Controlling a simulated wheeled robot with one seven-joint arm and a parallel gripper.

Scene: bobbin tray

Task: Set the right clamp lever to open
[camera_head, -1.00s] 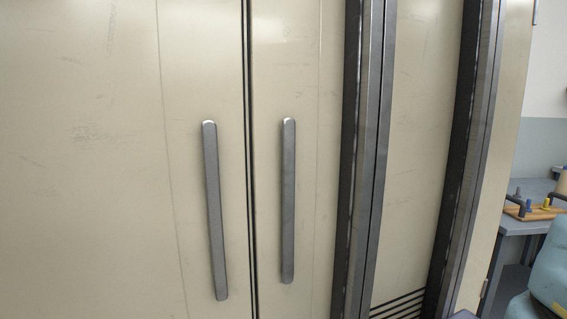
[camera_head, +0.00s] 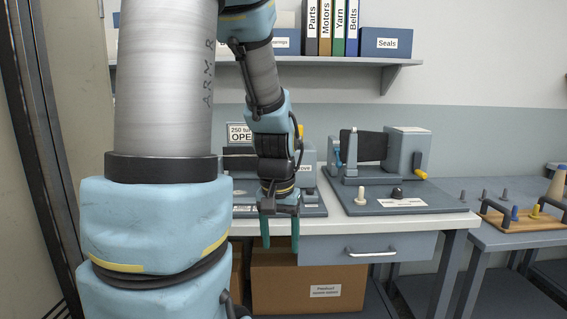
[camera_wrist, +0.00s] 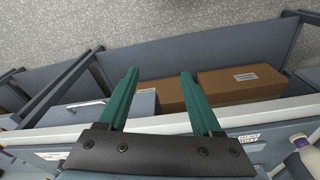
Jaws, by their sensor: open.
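My gripper (camera_head: 280,244) hangs with its two green fingers apart and empty, in front of the bench's front edge. In the wrist view the open fingers (camera_wrist: 160,74) point down past the bench edge toward the boxes and floor. The right machine (camera_head: 403,150) stands on a blue-grey base plate on the bench, to the right of my gripper. A yellow-tipped handle (camera_head: 419,174) sits on its right side, and a small blue part shows at its left. I cannot tell which part is the right clamp lever or how it is set. My arm partly hides the left machine (camera_head: 240,160).
The white-topped bench (camera_head: 441,222) has a drawer with a handle (camera_head: 371,252). Cardboard boxes (camera_head: 325,272) stand below. A shelf (camera_head: 345,62) with binders runs above. A wooden tray (camera_head: 511,222) with pegs is on the right table. A cabinet edge is at far left.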

